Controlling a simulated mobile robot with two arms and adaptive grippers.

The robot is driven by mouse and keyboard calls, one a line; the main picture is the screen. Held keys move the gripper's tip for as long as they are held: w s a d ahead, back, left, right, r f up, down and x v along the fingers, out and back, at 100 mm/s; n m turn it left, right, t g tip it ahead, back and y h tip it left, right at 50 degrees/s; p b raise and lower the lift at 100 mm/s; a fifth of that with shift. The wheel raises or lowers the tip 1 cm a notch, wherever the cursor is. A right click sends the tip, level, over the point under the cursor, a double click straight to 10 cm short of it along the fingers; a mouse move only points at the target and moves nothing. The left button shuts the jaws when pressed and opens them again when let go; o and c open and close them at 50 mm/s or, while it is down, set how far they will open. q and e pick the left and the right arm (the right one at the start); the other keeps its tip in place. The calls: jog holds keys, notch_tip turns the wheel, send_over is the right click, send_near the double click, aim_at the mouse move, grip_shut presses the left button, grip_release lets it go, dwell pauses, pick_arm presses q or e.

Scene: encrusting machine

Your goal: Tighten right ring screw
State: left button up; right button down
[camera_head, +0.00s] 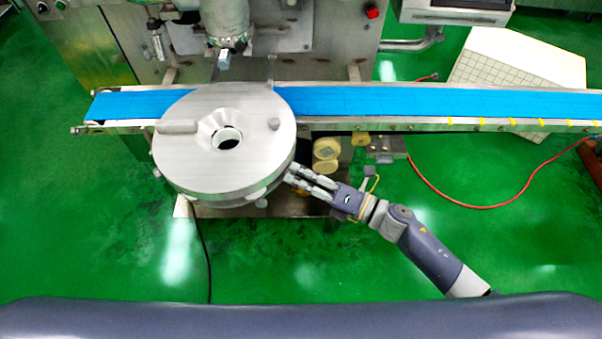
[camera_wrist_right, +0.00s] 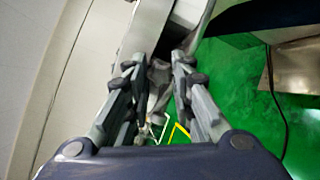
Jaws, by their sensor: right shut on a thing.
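A large round steel disc (camera_head: 180,170) with a funnel-like opening in its middle sits at the front of the machine. My right gripper (camera_head: 292,174) reaches in from the lower right to the disc's right edge. In the right wrist view its two fingers (camera_wrist_right: 160,64) close around a small grey metal piece, the right ring screw (camera_wrist_right: 159,76), beside the pale curved side of the disc. The fingers hide much of the screw, and its thread cannot be seen. In the head view the screw is hidden by the fingers. My left gripper is not in view.
A blue conveyor belt (camera_head: 420,102) runs behind and partly under the disc. A steel nozzle (camera_head: 229,35) hangs behind the disc. A white box (camera_head: 510,60) stands at the back right. A red cable (camera_head: 480,206) lies on the open green floor at the right.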

jog(key=m+p, duration=0.3)
jog(key=m, duration=0.8)
jog(key=shift+w, duration=0.1)
jog(key=m+p, duration=0.1)
jog(key=m, duration=0.3)
jog(key=shift+m, duration=0.3)
jog(key=shift+f+m+p, duration=0.15)
jog(key=shift+m+p, duration=0.25)
jog(key=shift+m, duration=1.8)
jog(key=shift+s, duration=0.2)
jog(key=c, duration=1.4)
grip_release()
